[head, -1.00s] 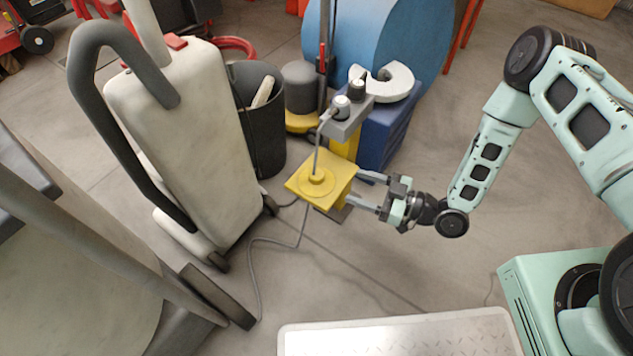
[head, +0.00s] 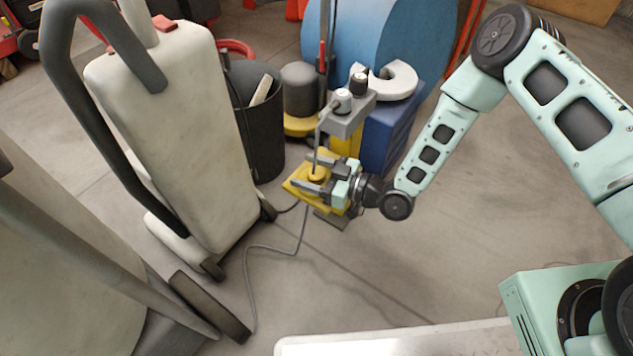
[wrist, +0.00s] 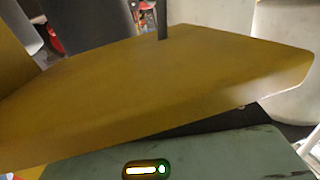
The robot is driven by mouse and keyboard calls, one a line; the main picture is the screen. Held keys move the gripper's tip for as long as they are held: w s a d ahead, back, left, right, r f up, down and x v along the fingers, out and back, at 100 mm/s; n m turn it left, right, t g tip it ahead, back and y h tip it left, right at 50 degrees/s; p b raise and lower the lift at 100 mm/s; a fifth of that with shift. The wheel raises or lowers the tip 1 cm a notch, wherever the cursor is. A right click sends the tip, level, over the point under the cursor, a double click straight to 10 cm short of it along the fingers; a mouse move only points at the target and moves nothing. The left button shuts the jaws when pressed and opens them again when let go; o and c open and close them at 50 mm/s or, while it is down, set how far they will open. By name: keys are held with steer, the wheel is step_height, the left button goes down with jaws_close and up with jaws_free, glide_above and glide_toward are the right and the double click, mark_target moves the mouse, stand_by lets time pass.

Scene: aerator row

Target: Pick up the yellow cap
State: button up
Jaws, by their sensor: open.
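The yellow cap (head: 315,172) is a small round knob on top of a yellow box (head: 298,198). A thin grey rod rises from it. In the head view my gripper (head: 289,172) is open, with one finger on each side of the cap as seen from above. I cannot tell whether the fingers are level with the cap or above it, or whether they touch it. My gripper hides much of the box's right side. In the wrist view a large yellow surface (wrist: 150,90) fills the middle, and the cap is not clearly seen there.
A grey bracket with knobs (head: 348,115) stands just behind the gripper, by a blue box (head: 390,135). A black bin (head: 262,130) and a cream upright machine (head: 175,140) stand to the left. A grey cable (head: 268,248) lies on the floor. Floor at the right is clear.

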steer(key=c, duration=1.1)
steer(key=shift+o, duration=0.2)
steer(key=shift+r, duration=0.1)
